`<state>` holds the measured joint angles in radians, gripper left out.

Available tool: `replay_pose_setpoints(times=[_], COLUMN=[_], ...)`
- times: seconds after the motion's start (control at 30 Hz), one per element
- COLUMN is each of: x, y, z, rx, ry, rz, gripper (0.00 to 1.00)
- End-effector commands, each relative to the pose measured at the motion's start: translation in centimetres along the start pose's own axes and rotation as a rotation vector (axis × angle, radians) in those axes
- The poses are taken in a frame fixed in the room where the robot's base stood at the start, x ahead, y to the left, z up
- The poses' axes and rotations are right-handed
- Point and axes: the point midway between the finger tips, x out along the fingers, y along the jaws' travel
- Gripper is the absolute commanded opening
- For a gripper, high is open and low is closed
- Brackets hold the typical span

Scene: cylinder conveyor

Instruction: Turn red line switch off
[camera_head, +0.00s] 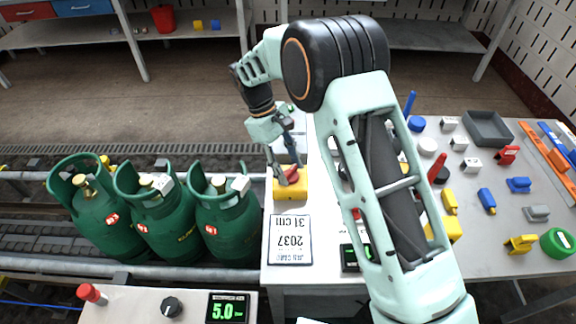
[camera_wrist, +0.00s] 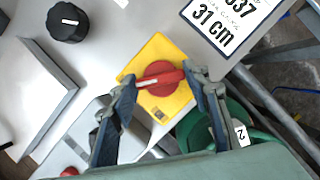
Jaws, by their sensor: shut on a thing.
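The red rotary line switch (camera_wrist: 160,78) sits on a yellow base plate (camera_wrist: 153,53). In the head view the red switch (camera_head: 292,175) is partly covered by my gripper, on its yellow box (camera_head: 291,190) at the left edge of the table. My gripper (camera_head: 285,168) reaches down onto it from above. In the wrist view my gripper (camera_wrist: 160,82) has one finger on each side of the red handle, closed on the handle's ends. The handle lies nearly level across the wrist picture.
Several green gas cylinders (camera_head: 158,222) stand on the conveyor (camera_head: 40,240) left of the table. A label reading 2037, 31 cm (camera_head: 290,240) lies near the switch. A black knob (camera_head: 171,306) and a 5.0 display (camera_head: 228,308) are on the front panel. Blocks and tools crowd the right table.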

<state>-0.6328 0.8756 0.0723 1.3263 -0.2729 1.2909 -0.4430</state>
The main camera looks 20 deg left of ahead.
Motion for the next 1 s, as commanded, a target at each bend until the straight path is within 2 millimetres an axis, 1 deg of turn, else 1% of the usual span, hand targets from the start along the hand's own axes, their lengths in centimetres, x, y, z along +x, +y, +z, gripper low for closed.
replay_pose_setpoints(times=[0.2, 0.4, 0.97, 1.0], x=[-0.11, -0.06, -0.06, -0.06], y=[0.17, 0.16, 0.20, 0.20], z=[-0.01, 0.00, 0.00, 0.00], rx=[0.121, 0.185, 0.216, 0.216], ry=[0.002, 0.001, 0.002, 0.002], rz=[-0.049, -0.076, -0.088, -0.088], gripper=[0.19, 0.19, 0.19, 0.44])
